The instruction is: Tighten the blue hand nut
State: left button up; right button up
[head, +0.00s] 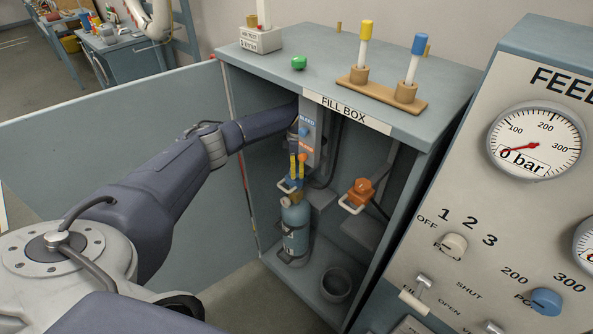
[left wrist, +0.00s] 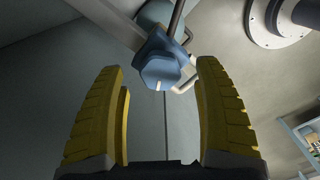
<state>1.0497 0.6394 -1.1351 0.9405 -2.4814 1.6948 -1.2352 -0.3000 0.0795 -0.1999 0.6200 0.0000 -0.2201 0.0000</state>
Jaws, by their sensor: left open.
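The blue hand nut (left wrist: 163,70) shows in the left wrist view as a faceted blue knob, with a pale mark on its lower edge. It lies ahead of my left gripper (left wrist: 162,72), roughly centred between the two yellow fingers. The fingers are open, with visible gaps on both sides of the nut. In the head view my left gripper (head: 296,179) is inside the fill box, pointing down above the blue-grey cylinder (head: 295,230). There the fingers hide most of the nut; a bit of blue (head: 285,184) shows beside them. My right gripper is not in view.
A dark cup (head: 336,284) stands on the box floor. The gauge panel (head: 470,190) is at right.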

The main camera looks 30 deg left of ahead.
pick_arm(q)
jog(key=shift+f, duration=1.05)
jog(key=c, duration=1.3)
